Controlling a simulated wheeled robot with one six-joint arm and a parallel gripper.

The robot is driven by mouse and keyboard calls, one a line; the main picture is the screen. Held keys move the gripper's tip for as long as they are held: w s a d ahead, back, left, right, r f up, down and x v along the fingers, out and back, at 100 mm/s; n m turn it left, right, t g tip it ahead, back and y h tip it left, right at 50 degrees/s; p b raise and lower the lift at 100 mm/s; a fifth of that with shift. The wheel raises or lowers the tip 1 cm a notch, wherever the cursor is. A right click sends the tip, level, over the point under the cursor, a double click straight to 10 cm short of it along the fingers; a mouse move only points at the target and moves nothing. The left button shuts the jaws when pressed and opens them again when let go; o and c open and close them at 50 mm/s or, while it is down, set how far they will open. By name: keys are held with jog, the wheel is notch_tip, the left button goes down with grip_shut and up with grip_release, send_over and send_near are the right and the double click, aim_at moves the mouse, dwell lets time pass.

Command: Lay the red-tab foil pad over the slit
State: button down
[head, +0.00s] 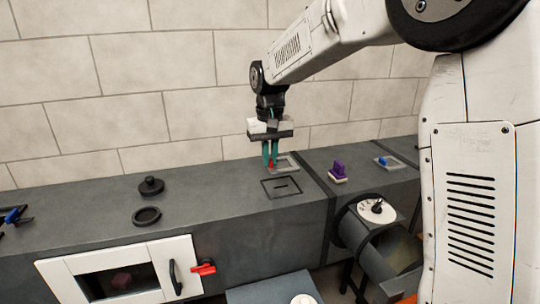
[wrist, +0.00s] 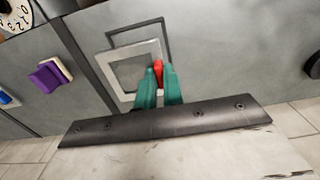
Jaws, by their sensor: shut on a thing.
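The foil pad (head: 289,160) is a pale square with a lighter border; in the wrist view (wrist: 108,75) it overlaps part of a dark square outline (wrist: 163,24). Its red tab (wrist: 158,72) is pinched between the teal fingers of my gripper (wrist: 159,80); the tab also shows at the fingertips in the head view (head: 271,163). The slit (head: 281,186) is a short dark line inside the dark outline on the grey top, in front of the pad and uncovered in the head view. I cannot tell how far the pad is above the top. The slit does not show in the wrist view.
A purple block (head: 338,170) on a pale base and a blue piece (head: 382,160) stand to the right. A black knob (head: 151,186) and a black ring (head: 146,216) lie to the left. A dial (head: 377,208) sits lower right. The wall is close behind.

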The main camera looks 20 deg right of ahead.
jog(key=shift+s+f, duration=0.1)
jog(key=shift+f, duration=0.05)
jog(key=shift+f, duration=0.2)
jog(key=shift+f, duration=2.6)
jog(key=c, duration=1.5)
grip_release()
jog(key=shift+o, duration=0.2)
jog(key=shift+r, duration=0.1)
